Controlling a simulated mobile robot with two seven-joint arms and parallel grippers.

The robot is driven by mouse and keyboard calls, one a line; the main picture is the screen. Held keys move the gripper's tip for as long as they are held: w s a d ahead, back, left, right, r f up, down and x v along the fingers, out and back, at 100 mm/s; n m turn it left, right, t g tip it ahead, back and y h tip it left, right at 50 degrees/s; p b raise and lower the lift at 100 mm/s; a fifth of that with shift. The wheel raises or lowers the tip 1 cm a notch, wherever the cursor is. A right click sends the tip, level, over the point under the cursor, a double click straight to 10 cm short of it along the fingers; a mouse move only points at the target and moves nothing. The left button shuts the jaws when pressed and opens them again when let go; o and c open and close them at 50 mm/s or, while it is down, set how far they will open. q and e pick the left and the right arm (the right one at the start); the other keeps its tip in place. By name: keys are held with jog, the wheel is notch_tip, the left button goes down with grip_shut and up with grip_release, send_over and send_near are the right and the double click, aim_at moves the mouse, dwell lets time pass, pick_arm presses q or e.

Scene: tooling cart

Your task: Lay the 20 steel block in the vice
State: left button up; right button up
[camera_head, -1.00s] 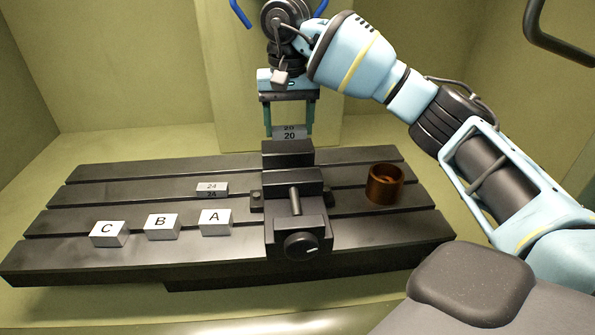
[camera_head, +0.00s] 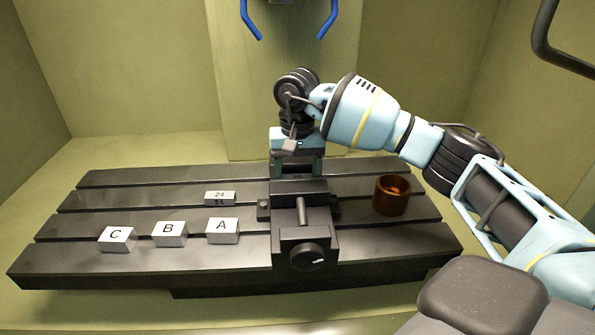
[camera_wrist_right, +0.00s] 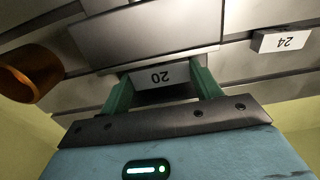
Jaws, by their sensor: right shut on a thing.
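The 20 steel block (camera_head: 297,177) is a small grey block labelled 20, held low at the back of the vice (camera_head: 303,235) and partly hidden by its front jaw. In the right wrist view the block (camera_wrist_right: 162,77) sits between the two green fingers, close against the vice's edge (camera_wrist_right: 150,40). I cannot tell whether it touches the vice floor. My right gripper (camera_head: 297,167) points down and is shut on the block. My left gripper is not in view.
A block labelled 24 (camera_head: 220,197) lies left of the vice. White blocks C (camera_head: 117,239), B (camera_head: 170,233) and A (camera_head: 222,230) stand in a row at the front left. A brown cup (camera_head: 391,196) stands right of the vice on the slotted table (camera_head: 400,235).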

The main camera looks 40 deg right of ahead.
aim_at(297, 178)
jog(key=shift+f, duration=0.1)
jog(key=o, duration=1.2)
notch_tip(297, 178, up, 12)
jog(key=shift+r, duration=0.2)
jog(key=shift+a+f, duration=0.1)
